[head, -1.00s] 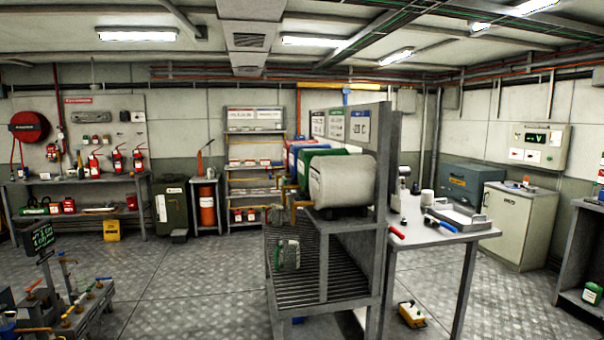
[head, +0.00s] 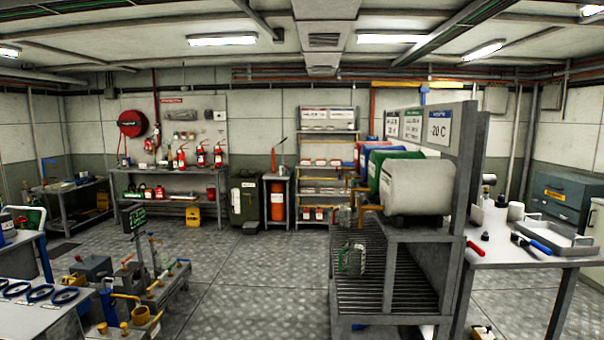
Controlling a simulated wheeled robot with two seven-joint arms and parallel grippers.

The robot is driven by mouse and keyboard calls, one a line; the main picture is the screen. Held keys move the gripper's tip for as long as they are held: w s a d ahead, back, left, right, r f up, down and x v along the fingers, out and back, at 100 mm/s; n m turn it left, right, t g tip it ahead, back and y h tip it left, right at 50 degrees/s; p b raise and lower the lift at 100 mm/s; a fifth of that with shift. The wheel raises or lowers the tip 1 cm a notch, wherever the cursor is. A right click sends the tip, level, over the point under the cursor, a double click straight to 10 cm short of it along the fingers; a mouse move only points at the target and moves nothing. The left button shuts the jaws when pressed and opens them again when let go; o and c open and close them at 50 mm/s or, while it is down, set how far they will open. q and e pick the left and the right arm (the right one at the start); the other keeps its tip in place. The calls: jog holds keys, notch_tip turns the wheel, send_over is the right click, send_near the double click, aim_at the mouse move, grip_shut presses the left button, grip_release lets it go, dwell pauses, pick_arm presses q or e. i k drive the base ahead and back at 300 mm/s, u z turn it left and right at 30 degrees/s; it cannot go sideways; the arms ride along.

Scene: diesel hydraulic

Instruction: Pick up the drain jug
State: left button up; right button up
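A clear jug-like container with green on it (head: 351,259) stands at the left edge of the slatted rack (head: 405,290), right of the picture's middle. It may be the drain jug, but I cannot read any label on it. A second small clear container (head: 341,217) shows just above and behind it, near the taps of the drums. Neither of my grippers is in view, and nothing is seen touching the jug.
A white drum (head: 420,187) and green, red and blue ones lie on the rack's upper level. A work table (head: 530,245) stands right of it. At left are a valve stand (head: 150,285) and a bench with blue rings (head: 40,310). Floor (head: 250,275) between is open.

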aim_at(282, 167)
jog(key=u, duration=0.3)
jog(key=i, duration=5.4)
jog(key=z, duration=0.9)
jog(key=i, duration=3.7)
